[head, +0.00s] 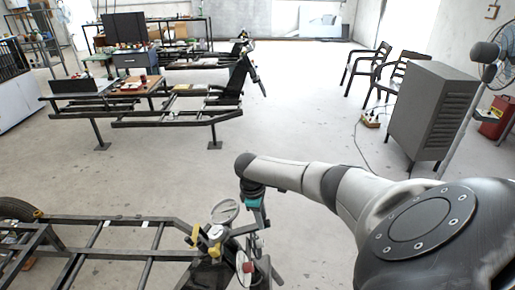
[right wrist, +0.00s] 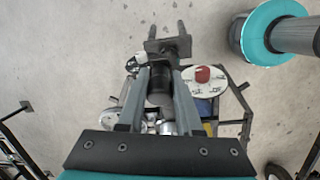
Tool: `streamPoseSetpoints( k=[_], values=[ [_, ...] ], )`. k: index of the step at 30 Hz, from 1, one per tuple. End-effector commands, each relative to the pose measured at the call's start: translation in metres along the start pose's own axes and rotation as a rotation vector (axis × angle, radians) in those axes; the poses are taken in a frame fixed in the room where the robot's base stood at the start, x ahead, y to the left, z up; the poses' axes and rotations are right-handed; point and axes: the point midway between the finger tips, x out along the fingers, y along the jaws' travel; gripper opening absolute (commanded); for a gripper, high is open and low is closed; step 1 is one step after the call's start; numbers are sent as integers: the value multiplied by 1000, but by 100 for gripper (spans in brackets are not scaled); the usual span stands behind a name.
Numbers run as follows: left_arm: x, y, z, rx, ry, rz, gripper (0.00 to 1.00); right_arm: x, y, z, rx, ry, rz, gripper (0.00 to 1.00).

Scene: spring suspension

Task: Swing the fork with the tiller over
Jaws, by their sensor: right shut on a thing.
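My right gripper (head: 255,228) reaches down over the end of the near dark metal frame (head: 158,222). In the right wrist view its two grey fingers (right wrist: 160,78) are shut on a black cylindrical piece, seemingly the tiller (right wrist: 158,92), between them. Just beyond the fingertips is a dark bracket with two prongs, seemingly the fork (right wrist: 167,44). A white disc with a red knob (right wrist: 203,75) lies just right of the fingers. The fingers and palm hide part of the linkage below. My left gripper is in neither view.
A grey disc (head: 224,212) and yellow parts (head: 194,236) sit on the near frame beside the gripper. A second frame (head: 178,117) stands farther back. A grey cabinet (head: 432,112) and dark chairs (head: 366,68) stand at right. The floor between is mostly clear.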

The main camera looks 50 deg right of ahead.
Motion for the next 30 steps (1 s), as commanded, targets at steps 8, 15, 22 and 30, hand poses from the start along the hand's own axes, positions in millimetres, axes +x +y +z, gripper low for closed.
streamPoseSetpoints(
  k=[8,15,22,30],
  values=[
    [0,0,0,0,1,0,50,0,0,-1,0,3,0,0],
    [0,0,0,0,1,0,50,0,0,-1,0,2,0,57],
    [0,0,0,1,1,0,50,0,0,-1,-1,1,0,64],
    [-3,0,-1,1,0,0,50,-16,0,-1,-2,4,1,64]
  ],
)
